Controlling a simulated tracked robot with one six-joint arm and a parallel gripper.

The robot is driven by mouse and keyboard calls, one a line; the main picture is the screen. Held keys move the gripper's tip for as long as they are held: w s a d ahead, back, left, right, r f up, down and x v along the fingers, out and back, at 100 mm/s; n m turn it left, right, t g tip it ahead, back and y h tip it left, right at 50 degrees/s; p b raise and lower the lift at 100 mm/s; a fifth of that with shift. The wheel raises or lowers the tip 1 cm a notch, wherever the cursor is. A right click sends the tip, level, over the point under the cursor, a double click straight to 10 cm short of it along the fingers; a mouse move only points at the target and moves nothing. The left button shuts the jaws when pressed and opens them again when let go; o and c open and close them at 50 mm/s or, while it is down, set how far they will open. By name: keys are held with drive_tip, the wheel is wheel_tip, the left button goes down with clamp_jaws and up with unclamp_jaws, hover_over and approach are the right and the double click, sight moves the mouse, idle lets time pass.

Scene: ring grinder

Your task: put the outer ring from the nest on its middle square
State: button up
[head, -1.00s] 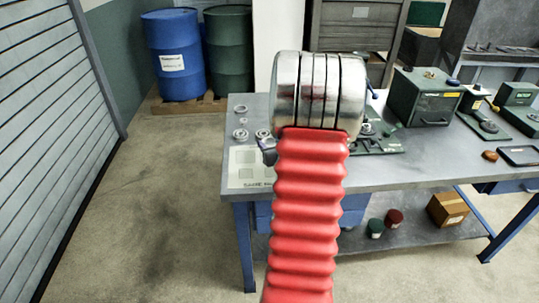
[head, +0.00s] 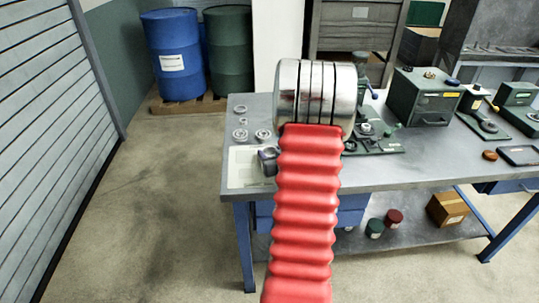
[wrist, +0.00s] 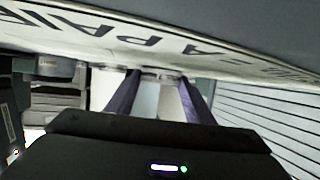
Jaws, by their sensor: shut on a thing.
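The pale mat (head: 238,177) with the squares lies at the left end of the bench. Its print also shows, upside down, along the top of the wrist view (wrist: 75,38). My gripper (head: 268,158) is low over the mat's right part, mostly hidden behind my red arm sleeve. In the wrist view its two dark fingers (wrist: 159,80) close on a thin grey ring edge (wrist: 160,73), close to the mat surface. I cannot tell whether the ring touches the mat, or which square is under it.
Several loose metal rings (head: 240,134) lie on the bench (head: 300,180) behind the mat. A fixture (head: 375,138) stands right of my arm, with a green box (head: 425,97) beyond. Blue (head: 175,55) and green (head: 229,50) drums stand on the floor behind.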

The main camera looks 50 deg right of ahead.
drive_tip(key=shift+f, duration=0.15)
drive_tip(key=o, duration=1.1)
drive_tip(key=shift+s+r, duration=0.1)
drive_tip(key=shift+r, duration=0.1)
drive_tip(key=v, duration=1.2)
